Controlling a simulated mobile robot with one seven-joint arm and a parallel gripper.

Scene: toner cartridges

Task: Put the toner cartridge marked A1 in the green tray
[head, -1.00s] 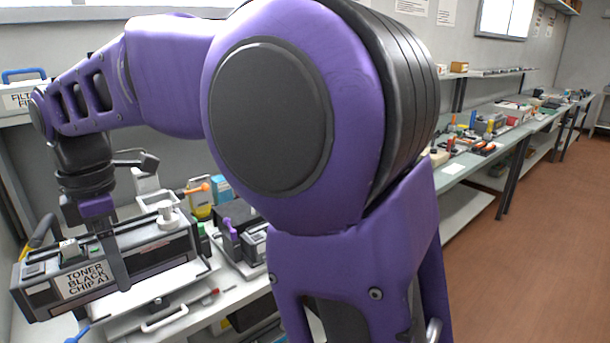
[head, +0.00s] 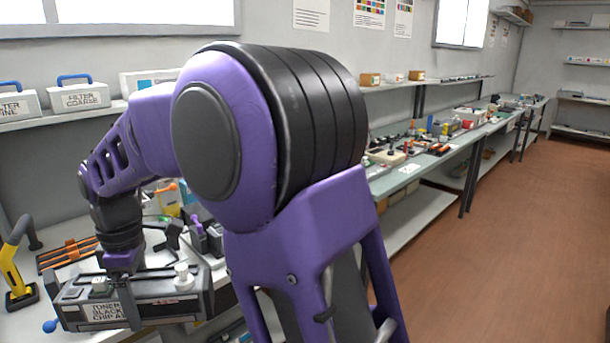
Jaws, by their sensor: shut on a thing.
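The toner cartridge (head: 170,309) is a long dark grey unit with a white label reading "TONER BLACK CHIP A1", its last mark small. It has a white knob on top near its right end. My gripper (head: 131,312) is shut on it from above, with a dark finger down its front face. The cartridge hangs roughly level at the lower left, in front of the bench; its clearance from the bench is hard to judge. I cannot make out a green tray in this view. My arm hides part of the bench.
Filter boxes (head: 82,97) stand on the shelf above. A long bench (head: 405,178) with small items runs along the wall. The brown floor at right is clear.

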